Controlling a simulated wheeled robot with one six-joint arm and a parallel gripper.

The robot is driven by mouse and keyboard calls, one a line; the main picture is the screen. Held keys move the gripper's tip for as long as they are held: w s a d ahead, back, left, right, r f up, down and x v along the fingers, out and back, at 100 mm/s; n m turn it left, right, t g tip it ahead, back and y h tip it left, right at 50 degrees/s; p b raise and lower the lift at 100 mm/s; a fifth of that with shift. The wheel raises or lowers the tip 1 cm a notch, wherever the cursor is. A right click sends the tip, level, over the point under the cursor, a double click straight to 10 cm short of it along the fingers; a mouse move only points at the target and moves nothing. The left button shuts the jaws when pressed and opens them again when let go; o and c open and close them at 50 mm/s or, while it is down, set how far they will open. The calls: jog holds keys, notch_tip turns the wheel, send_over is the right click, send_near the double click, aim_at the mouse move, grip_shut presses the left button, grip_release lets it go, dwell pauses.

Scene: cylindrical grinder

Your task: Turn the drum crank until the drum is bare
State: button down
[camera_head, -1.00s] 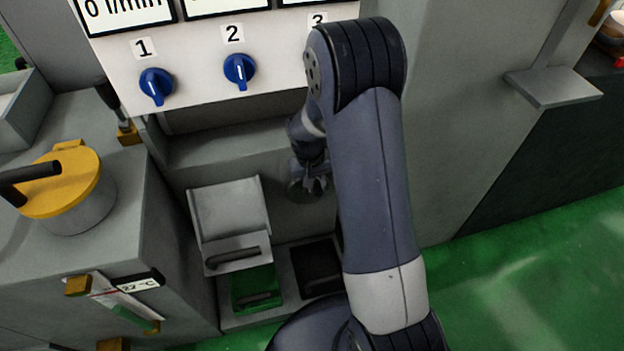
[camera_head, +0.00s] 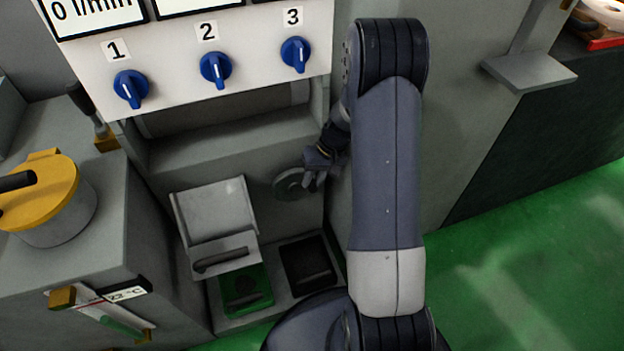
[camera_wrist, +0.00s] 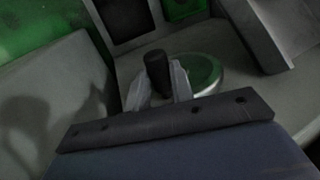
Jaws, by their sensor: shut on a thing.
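The drum crank is a round disc (camera_head: 286,186) low on the machine front, with a green face in the wrist view (camera_wrist: 205,72). Its dark upright handle (camera_wrist: 157,68) stands at the left of the disc in the wrist view. My gripper (camera_head: 313,178) is at the right edge of the disc. In the wrist view its two pale fingers (camera_wrist: 158,88) are on either side of the handle, shut on it. A grey drum (camera_head: 220,110) lies in the recess under the panel, partly hidden by the panel. I cannot tell what covers its surface.
Three blue knobs (camera_head: 215,69) sit on the white panel above. A yellow-lidded pot (camera_head: 45,198) stands at left. Green floor lies open at right.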

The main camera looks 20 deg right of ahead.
dwell(0.3)
jog(key=c, duration=1.2)
grip_release()
jog(key=shift+c, duration=0.2)
notch_tip(320, 180, up, 10)
jog(key=p, duration=0.2)
jog(key=shift+p, duration=0.35)
